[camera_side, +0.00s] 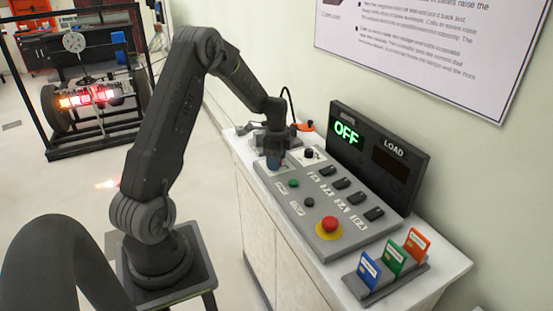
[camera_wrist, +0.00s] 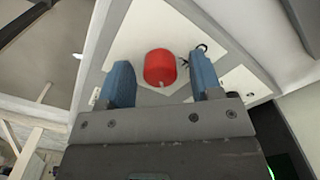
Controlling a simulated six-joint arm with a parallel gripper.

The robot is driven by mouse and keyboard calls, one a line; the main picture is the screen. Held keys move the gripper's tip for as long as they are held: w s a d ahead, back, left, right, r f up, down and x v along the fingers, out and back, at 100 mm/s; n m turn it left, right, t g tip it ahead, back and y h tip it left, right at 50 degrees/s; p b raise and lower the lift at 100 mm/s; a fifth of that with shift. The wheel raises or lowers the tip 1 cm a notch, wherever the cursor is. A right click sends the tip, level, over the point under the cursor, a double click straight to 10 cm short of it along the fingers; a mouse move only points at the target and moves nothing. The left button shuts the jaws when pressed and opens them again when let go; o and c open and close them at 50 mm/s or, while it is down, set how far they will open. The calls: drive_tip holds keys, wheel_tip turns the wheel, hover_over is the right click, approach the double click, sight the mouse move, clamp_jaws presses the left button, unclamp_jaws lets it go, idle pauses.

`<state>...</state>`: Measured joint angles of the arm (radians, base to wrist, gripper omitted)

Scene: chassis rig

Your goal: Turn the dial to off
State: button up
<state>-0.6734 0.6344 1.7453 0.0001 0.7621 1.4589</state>
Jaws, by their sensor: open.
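The grey control panel (camera_side: 286,209) lies on the white counter. My gripper (camera_side: 274,160) points down over the panel's far left part and hides what is under it in the side view. In the wrist view a red round knob (camera_wrist: 160,67), apparently the dial, has a small pale mark at its lower edge. My gripper also shows in the wrist view (camera_wrist: 158,88), open, with one blue finger on each side of the knob and gaps between. Whether the fingers reach down beside the knob is unclear.
A red emergency button (camera_side: 330,225) on a yellow base stands at the panel's near end. Black switches (camera_side: 342,184) and green and black buttons (camera_side: 293,183) lie between. A LOAD display (camera_side: 391,167) is dark. Blue, green and orange cards (camera_side: 394,255) stand in a rack.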

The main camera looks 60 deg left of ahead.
drive_tip(key=c, duration=0.9)
